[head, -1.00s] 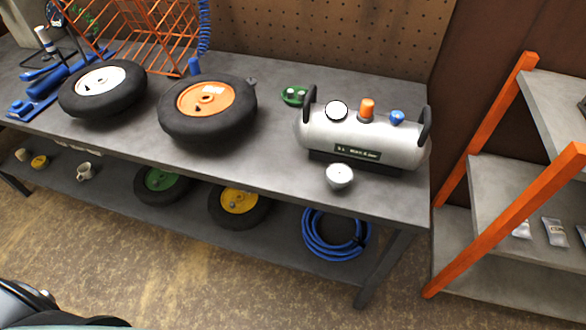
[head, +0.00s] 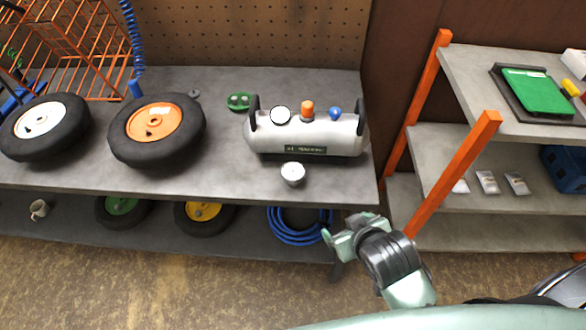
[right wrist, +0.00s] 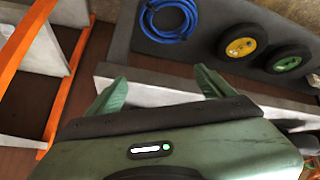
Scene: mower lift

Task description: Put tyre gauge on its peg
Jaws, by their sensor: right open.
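A small round thing with a white top (head: 293,173), perhaps the tyre gauge, sits on the grey bench (head: 230,186) near its front edge, before the silver air tank (head: 305,135). A white dial (head: 280,115) also shows on the tank's top left. My right gripper (head: 335,238) is in front of the bench's right end, below and right of the round thing, apart from it. In the right wrist view its fingers (right wrist: 160,88) are open with nothing held. I make out no peg on the pegboard (head: 250,35). My left gripper is out of view.
Two wheels, white-hubbed (head: 38,120) and orange-hubbed (head: 155,124), lie on the bench left of the tank. A green part (head: 239,102) lies behind. A blue hose (head: 295,226) is on the lower shelf. An orange-posted rack (head: 455,170) stands right; floor in front is clear.

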